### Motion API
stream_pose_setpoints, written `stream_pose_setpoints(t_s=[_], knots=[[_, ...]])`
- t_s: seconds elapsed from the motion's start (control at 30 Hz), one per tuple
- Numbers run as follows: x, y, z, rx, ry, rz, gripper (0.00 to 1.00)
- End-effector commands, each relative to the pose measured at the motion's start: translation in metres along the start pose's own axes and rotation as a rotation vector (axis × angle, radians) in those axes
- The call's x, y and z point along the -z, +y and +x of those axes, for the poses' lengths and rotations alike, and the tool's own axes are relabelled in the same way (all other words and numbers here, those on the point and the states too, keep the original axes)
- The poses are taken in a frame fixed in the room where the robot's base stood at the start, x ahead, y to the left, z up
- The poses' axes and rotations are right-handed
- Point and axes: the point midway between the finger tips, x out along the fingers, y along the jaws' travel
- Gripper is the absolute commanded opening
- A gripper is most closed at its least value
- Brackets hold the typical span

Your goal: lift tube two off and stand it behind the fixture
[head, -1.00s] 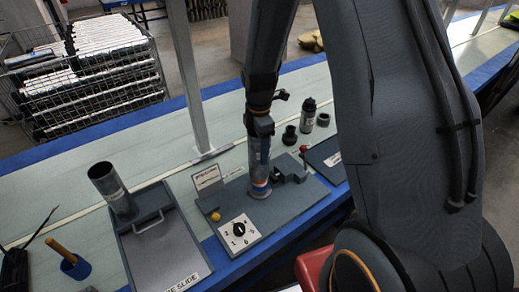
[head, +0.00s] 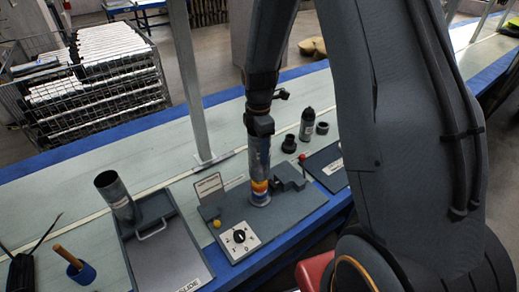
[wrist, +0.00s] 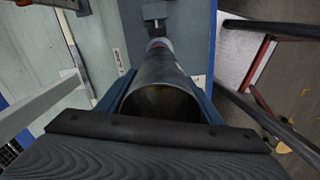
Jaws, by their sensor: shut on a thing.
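A grey metal tube (head: 259,158) stands upright over the fixture (head: 287,210), a flat grey base with a numbered dial (head: 239,236). Yellow, orange and red bands (head: 260,187) show around its lower end; I cannot tell whether they belong to the tube or to a post, or whether the tube is clear of the base. My gripper (head: 259,132) is shut on the tube near its top. In the wrist view, the tube's open mouth (wrist: 160,102) sits between the jaws of my gripper (wrist: 160,88). No readable mark shows which tube number this is.
Behind the fixture are a label card (head: 209,187), a post (head: 190,90), a black bottle (head: 307,124) and dark rings. A stepped block (head: 289,177) adjoins the tube at right.

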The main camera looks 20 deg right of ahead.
Motion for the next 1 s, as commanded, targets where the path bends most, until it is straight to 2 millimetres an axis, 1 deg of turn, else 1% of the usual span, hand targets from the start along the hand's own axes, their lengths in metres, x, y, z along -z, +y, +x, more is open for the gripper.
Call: stream_pose_setpoints(t_s=[0.1,1.0], knots=[[0.0,0.0,-0.007,-0.002,0.0,0.0,0.27],[0.0,0.001,-0.048,-0.002,0.0,0.0,0.27]])
